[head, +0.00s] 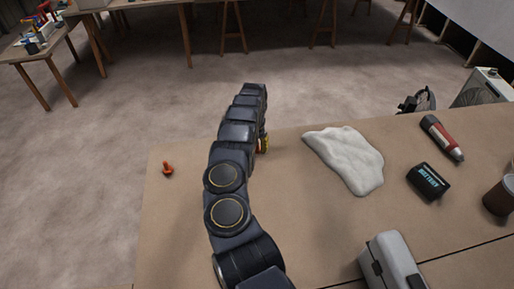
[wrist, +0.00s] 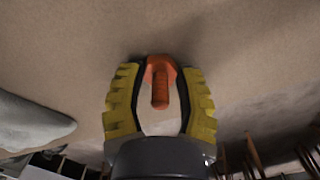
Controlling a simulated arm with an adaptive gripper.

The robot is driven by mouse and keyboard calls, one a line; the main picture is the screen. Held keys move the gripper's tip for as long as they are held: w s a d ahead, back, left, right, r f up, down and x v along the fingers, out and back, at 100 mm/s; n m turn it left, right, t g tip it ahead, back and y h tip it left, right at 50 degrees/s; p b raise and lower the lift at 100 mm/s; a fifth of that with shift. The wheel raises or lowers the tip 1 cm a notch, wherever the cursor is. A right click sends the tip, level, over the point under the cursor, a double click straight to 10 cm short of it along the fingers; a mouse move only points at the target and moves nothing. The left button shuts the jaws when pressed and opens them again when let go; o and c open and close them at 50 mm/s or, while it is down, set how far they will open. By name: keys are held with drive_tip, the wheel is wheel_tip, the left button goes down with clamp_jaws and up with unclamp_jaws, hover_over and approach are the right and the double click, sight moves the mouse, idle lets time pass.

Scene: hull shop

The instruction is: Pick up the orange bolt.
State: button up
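An orange bolt (wrist: 160,88) sits between the two yellow-and-black fingers of my gripper (wrist: 160,75) in the wrist view. Its wide head is between the fingertips and its shank points back toward the palm. The fingertips lean in and appear to touch the sides of the head. In the head view my gripper (head: 262,144) is low at the far edge of the table, partly hidden behind my arm, with a bit of orange at it. A separate orange bolt-like piece (head: 167,170) stands on the table to the left of my arm.
A white crumpled cloth (head: 345,158) lies right of my gripper. Farther right are a red-and-grey cylinder (head: 441,137), a black box (head: 428,181), a brown cup (head: 499,197) and a grey case (head: 392,262). The tabletop (head: 180,235) at left is mostly clear.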

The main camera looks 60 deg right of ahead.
drive_tip(key=c, duration=0.3)
drive_tip(key=shift+r, duration=0.5)
wheel_tip(320, 180, up, 2)
drive_tip(key=shift+r, duration=0.25)
drive_tip(key=shift+c, duration=0.2)
drive_tip(key=s+a+r, duration=0.8)
drive_tip(key=a+r, duration=0.1)
drive_tip(key=a, duration=0.2)
drive_tip(key=shift+s+r, duration=0.25)
